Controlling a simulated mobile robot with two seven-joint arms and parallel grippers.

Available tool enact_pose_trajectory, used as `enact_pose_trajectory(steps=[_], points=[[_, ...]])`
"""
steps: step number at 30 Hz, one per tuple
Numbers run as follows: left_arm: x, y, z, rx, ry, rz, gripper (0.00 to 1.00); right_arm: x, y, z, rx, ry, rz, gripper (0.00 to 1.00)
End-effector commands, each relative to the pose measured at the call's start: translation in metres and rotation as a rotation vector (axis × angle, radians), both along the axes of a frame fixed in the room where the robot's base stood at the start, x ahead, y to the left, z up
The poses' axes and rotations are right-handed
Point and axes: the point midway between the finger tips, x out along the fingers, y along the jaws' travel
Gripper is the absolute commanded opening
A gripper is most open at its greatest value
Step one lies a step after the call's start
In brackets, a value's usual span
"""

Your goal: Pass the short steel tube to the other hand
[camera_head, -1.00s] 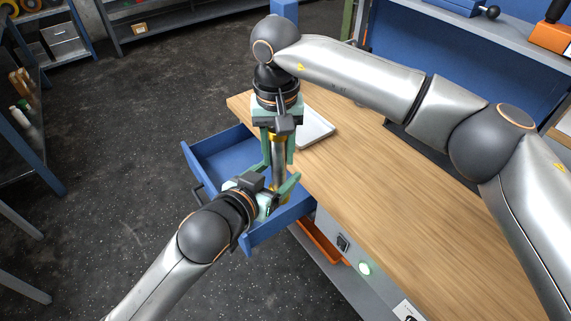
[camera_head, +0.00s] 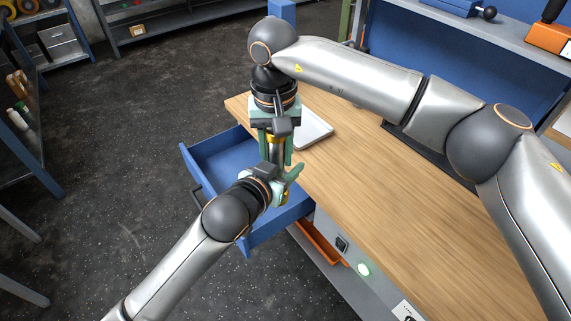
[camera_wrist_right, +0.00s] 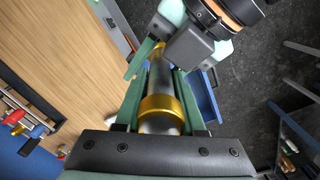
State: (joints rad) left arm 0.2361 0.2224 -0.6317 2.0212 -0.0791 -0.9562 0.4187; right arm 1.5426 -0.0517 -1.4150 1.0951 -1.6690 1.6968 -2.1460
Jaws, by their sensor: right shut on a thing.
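The short steel tube (camera_head: 276,154) is a grey cylinder with gold bands, hanging upright above the open drawer. My right gripper (camera_head: 277,160) points down and is shut on its upper part. In the right wrist view the tube (camera_wrist_right: 161,84) runs away between the two green right fingers, with a gold band near the palm. My left gripper (camera_head: 285,184) comes in from the lower left at the tube's lower end, its fingers spread. It also shows at the top of the right wrist view (camera_wrist_right: 165,50). Its palm hides part of the tube, so I cannot tell whether it touches.
The blue drawer (camera_head: 190,163) stands open below the grippers. The wooden bench top (camera_head: 400,200) is mostly clear, with a pale tray (camera_head: 316,128) near its left corner. An orange bin (camera_head: 322,247) sits under the bench. Shelves (camera_head: 150,35) stand at the back left.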

Motion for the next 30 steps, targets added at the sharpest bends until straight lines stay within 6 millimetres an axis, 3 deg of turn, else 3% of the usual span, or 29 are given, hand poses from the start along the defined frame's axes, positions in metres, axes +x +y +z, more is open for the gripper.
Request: enact_pose_trajectory(steps=[2, 12, 24, 25, 30], points=[[-0.0002, -0.0001, 0.0001, 0.000, 0.000, 0.000, 0.39, 0.0002, 0.0003, 0.0009, 0.001, -0.002, 0.000, 0.00], [-0.0012, -0.0021, 0.0007, -0.003, -0.001, -0.006, 0.01, 0.0005, 0.0016, 0.0011, 0.006, -0.004, 0.001, 0.00], [-0.0024, -0.0044, 0.0014, -0.007, -0.002, -0.011, 0.00, 0.0006, 0.0024, 0.0015, 0.008, -0.006, 0.001, 0.00], [-0.0021, -0.0047, 0.0034, -0.008, -0.005, -0.012, 0.00, 0.0006, 0.0024, 0.0016, 0.008, -0.006, 0.001, 0.40], [-0.0017, -0.0042, 0.0033, -0.008, -0.005, -0.010, 0.00, 0.0003, 0.0024, 0.0012, 0.008, -0.004, 0.002, 0.59]])
